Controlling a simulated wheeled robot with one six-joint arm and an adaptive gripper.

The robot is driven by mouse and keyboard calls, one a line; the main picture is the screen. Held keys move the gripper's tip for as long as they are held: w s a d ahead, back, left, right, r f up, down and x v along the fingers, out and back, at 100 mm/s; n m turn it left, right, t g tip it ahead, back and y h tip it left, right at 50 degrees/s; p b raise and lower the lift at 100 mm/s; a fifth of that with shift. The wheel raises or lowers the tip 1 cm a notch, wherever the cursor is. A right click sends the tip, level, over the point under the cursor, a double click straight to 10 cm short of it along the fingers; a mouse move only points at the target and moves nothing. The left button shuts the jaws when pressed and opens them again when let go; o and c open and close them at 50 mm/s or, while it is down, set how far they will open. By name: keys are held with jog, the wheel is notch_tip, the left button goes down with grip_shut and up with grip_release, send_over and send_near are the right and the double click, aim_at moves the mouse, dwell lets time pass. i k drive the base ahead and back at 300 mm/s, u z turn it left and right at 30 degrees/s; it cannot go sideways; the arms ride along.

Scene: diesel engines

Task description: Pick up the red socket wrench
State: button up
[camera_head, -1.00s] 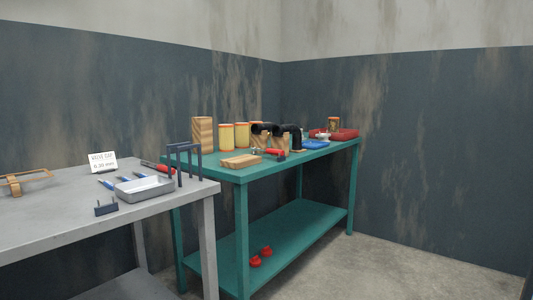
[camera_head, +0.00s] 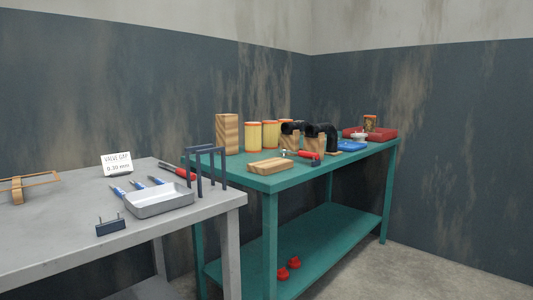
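A red-handled tool (camera_head: 178,171) lies at the back right of the grey table, partly behind dark upright posts. Another red tool (camera_head: 308,154) with a dark end lies on the green bench, beside a wooden block. Both are small here, and I cannot tell for sure which is the socket wrench. My gripper is not in view.
The grey table (camera_head: 50,232) holds a metal tray (camera_head: 160,208), blue-handled tools (camera_head: 118,191) and a "valve gap" card (camera_head: 117,164). The green bench (camera_head: 235,172) holds yellow cylinders (camera_head: 253,137), black pipes, a blue item (camera_head: 352,146) and a red tray (camera_head: 382,134). Floor is clear at right.

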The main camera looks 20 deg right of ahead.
aim_at(303, 154)
jog(key=z, duration=0.05)
jog(key=i, duration=0.7)
jog(key=z, duration=0.9)
jog(key=i, duration=0.6)
jog(key=z, duration=0.6)
